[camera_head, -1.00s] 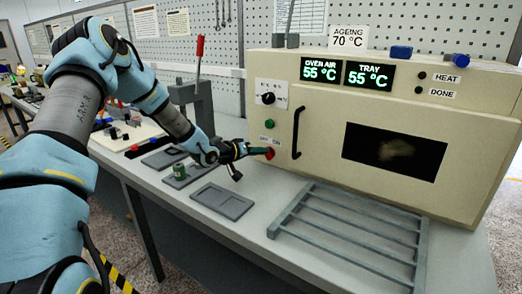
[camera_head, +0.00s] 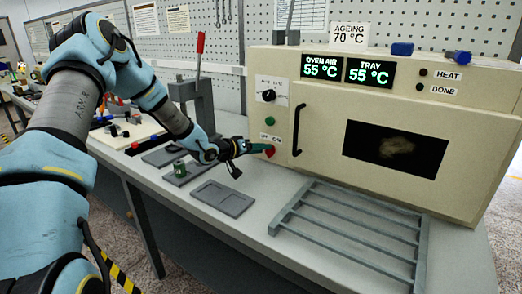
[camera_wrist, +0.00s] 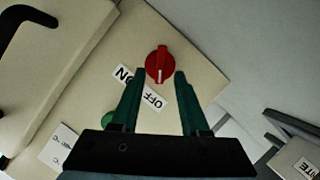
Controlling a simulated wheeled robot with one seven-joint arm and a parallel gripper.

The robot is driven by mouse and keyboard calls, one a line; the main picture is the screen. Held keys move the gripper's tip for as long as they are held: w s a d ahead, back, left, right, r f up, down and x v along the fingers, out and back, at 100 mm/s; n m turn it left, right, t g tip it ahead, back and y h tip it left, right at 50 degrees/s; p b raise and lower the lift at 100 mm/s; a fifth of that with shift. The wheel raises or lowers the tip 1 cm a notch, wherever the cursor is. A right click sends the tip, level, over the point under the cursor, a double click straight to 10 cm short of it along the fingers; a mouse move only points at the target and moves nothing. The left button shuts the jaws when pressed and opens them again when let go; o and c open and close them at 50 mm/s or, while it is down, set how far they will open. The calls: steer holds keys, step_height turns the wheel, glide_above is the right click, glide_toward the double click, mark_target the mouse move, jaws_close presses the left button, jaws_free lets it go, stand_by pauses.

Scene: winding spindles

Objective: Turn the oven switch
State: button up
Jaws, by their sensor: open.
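The oven (camera_head: 465,150) stands at the right with its door closed. Its red rotary switch (camera_head: 270,150) is low on the left side of the front, under a small ON/OFF label. The switch also shows in the wrist view (camera_wrist: 160,60), with a white mark pointing down in the picture, nearer the OFF label (camera_wrist: 153,99) than the ON label (camera_wrist: 123,74). My gripper (camera_head: 262,148) is open at the switch. In the wrist view its green fingers (camera_wrist: 160,75) are to either side of the knob's lower part, with gaps visible. I cannot tell how deep they reach.
A black dial (camera_head: 269,96) and a green button (camera_head: 268,121) are above the switch. The black door handle (camera_head: 297,130) is close to its right. A wire rack (camera_head: 350,228) and grey trays (camera_head: 222,198) lie on the bench. A press with a red-tipped lever (camera_head: 200,60) stands behind my arm.

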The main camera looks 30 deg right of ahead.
steer(key=b+v, duration=0.2)
steer(key=v, duration=0.8)
steer(key=shift+a, duration=0.2)
steer(key=shift+r, duration=0.1)
steer(key=a+f+y, duration=0.1)
steer(key=a+y, duration=0.1)
steer(key=a, duration=0.2)
steer(key=a+n+t+y, duration=0.1)
steer(key=a+y, duration=0.1)
steer(key=a, duration=0.2)
steer(key=w+a+f+t+y, duration=0.1)
steer(key=a+y, duration=0.1)
steer(key=a, duration=0.2)
steer(key=shift+a+f+n+y, duration=0.3)
steer(key=shift+y, duration=0.1)
steer(key=s+a+n+y, duration=0.2)
steer(key=s+a+y, duration=0.2)
steer(key=a, duration=0.7)
steer(key=s+a+r+n+g+y, duration=0.2)
steer(key=s+a, duration=0.8)
steer(key=s, duration=0.5)
steer(key=shift+a+r+n+g+y, duration=0.35)
steer(key=shift+r+g+y, duration=0.2)
steer(key=shift+g, duration=0.55)
steer(key=shift+o, duration=0.2)
steer(key=shift+w, duration=0.1)
